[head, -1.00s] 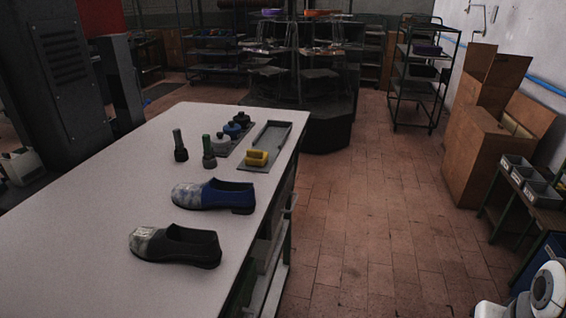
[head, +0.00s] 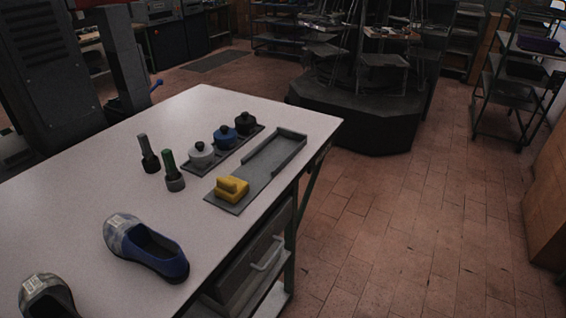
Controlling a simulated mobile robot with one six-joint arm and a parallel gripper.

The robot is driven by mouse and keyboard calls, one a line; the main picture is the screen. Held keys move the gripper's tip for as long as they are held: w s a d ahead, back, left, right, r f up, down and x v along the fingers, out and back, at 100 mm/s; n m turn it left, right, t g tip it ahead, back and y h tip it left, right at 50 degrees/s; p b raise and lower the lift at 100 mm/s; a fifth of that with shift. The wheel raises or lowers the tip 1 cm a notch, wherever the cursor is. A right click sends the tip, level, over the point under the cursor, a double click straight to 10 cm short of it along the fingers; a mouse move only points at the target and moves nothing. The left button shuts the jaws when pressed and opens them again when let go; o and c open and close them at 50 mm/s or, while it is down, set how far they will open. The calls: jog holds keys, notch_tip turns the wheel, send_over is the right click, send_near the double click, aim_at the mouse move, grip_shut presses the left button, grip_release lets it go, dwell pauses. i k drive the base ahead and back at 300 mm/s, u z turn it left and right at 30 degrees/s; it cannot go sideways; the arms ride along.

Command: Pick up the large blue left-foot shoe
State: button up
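A blue shoe (head: 146,247) with a pale grey, wrapped-looking toe stands upright on the white table (head: 75,185), near its right edge. Its toe points to the upper left and its heel to the lower right. A second, darker shoe (head: 46,296) with a similar pale toe is at the lower left, cut off by the frame's bottom edge. I cannot tell left foot from right foot or read any size mark. My gripper is not in view.
Two dark upright tools (head: 149,154) stand behind the blue shoe. A grey tray (head: 262,165) holds a yellow block (head: 232,187); another tray (head: 192,168) holds several knobbed pots. A black octagonal platform (head: 360,120) stands beyond the table. The tiled floor (head: 400,230) at right is open.

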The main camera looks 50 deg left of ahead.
aim_at(125, 236)
jog(key=i, duration=1.55)
jog(key=u, duration=4.3)
jog(key=i, duration=1)
jog(key=z, duration=0.15)
